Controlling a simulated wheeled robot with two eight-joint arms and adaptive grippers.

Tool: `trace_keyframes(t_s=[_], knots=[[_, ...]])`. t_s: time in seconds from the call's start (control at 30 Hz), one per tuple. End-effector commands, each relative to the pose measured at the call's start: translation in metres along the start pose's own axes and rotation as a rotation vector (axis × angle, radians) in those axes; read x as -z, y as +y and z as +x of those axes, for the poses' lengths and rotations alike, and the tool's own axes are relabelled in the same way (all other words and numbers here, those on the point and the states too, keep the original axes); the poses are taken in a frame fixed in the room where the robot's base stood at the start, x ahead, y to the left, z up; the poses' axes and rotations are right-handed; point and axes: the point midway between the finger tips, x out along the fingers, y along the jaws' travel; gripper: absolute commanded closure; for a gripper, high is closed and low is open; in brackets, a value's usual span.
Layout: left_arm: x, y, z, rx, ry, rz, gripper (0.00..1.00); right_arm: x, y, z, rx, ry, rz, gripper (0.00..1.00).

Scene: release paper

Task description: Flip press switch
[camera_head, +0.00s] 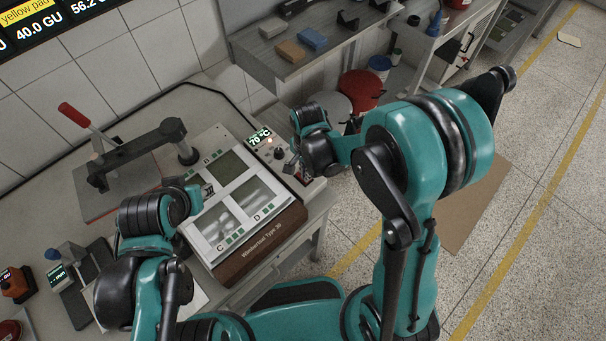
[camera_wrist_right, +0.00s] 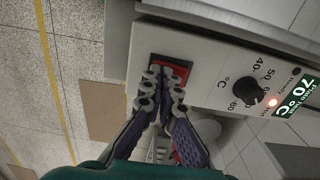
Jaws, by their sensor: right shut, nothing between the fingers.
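A red press switch (camera_wrist_right: 184,72) in a dark frame sits on the pale control panel (camera_wrist_right: 215,85) in the right wrist view. My right gripper (camera_wrist_right: 165,77) is shut and empty, with its fingertips over the switch, partly hiding it. I cannot tell whether they touch it. In the head view the right gripper (camera_head: 293,166) is at the right end of the heating device (camera_head: 222,208), where the switch is hidden. My left gripper (camera_head: 197,192) is near the device's left side, largely hidden by its own arm, and its fingers are unclear.
A black knob (camera_wrist_right: 246,91) and a green display (camera_wrist_right: 293,97) reading 70 °C are beside the switch, with a lit indicator. A lever press (camera_head: 135,155) stands at the left. Floor at right is mostly open.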

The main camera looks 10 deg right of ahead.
Motion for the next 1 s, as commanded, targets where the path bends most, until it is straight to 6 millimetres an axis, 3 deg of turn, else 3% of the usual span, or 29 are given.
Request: trace_keyframes(t_s=[0.8,1.0], knots=[[0.028,0.0,-0.039,0.0,0.0,0.0,0.67,0.0,0.0,-0.067,0.0,0.0,0.0,1.0],[0.029,0.0,-0.04,0.0,0.0,0.0,0.67,0.0,0.0,-0.069,0.0,0.0,0.0,1.0]])
